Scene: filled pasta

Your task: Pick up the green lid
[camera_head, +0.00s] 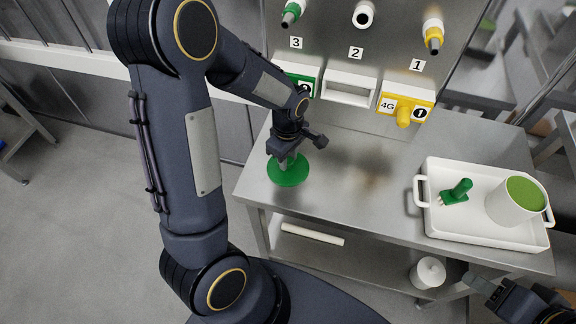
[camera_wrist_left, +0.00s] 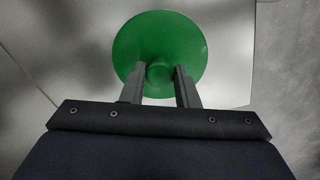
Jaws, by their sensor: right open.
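The green lid (camera_head: 288,174) is a round disc near the front left corner of the metal table (camera_head: 345,200). My left gripper (camera_head: 287,158) points down over its middle. In the left wrist view, the lid (camera_wrist_left: 160,38) lies beyond the fingertips, and its knob (camera_wrist_left: 160,74) is between the two fingers of my left gripper (camera_wrist_left: 159,78). The fingers are very close to the knob on both sides; whether they press on it I cannot tell. My right gripper (camera_head: 486,288) is open at the bottom right, apart from the table top.
Numbered holders stand along the back, with a yellow one (camera_head: 405,104) at right. A white canister (camera_head: 428,272) is on the lower shelf. The middle of the table is clear.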

